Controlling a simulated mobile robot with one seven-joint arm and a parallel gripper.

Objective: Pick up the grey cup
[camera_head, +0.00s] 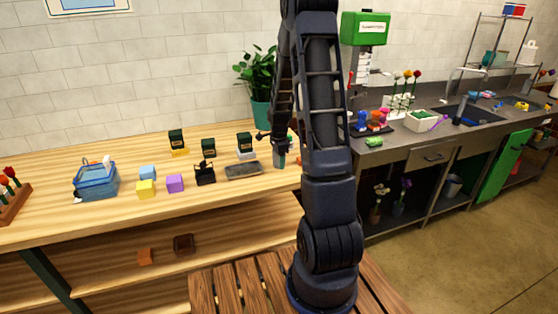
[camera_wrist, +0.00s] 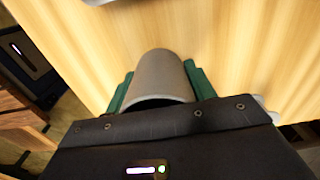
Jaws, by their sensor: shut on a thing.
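The grey cup (camera_wrist: 160,76) sits between the two green fingers of my gripper (camera_wrist: 160,88) in the wrist view, with its dark open rim toward the camera. The fingers are shut on its sides. In the head view the gripper and the grey cup (camera_head: 279,158) are small, at the right part of the wooden table, partly beside my arm. I cannot tell whether the cup touches the table top.
A potted plant (camera_head: 261,100) stands behind. A grey counter (camera_head: 390,150) with a sink lies right.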

